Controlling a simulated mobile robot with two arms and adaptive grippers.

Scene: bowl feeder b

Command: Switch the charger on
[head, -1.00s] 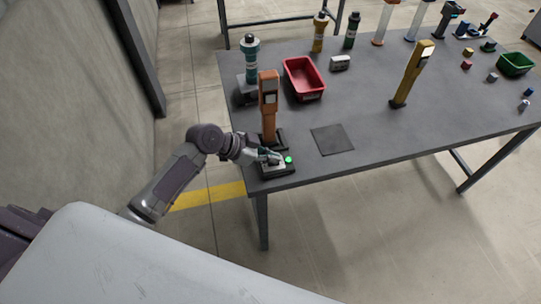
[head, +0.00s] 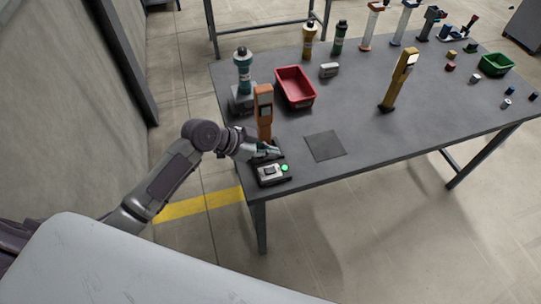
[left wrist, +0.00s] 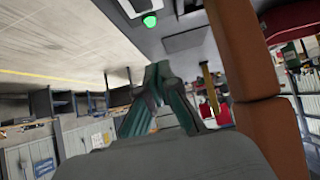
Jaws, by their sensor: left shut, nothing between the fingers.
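The charger (head: 270,174) is a small dark box with a light grey top plate at the near left corner of the table. A green light (head: 285,168) glows at its right side, and it also shows in the left wrist view (left wrist: 149,20). My left gripper (head: 272,152) is shut and empty just behind the box, apart from it, in front of the orange upright device (head: 264,112). In the left wrist view my left gripper's green fingers (left wrist: 160,72) meet at the tips. My right gripper is in neither view.
The orange device stands close beside my left gripper and fills the right of the left wrist view. A red bin (head: 296,88), a teal-topped device (head: 243,75) and a yellow upright device (head: 399,80) stand farther back. A dark square mat (head: 325,146) lies to the right, with bare tabletop around it.

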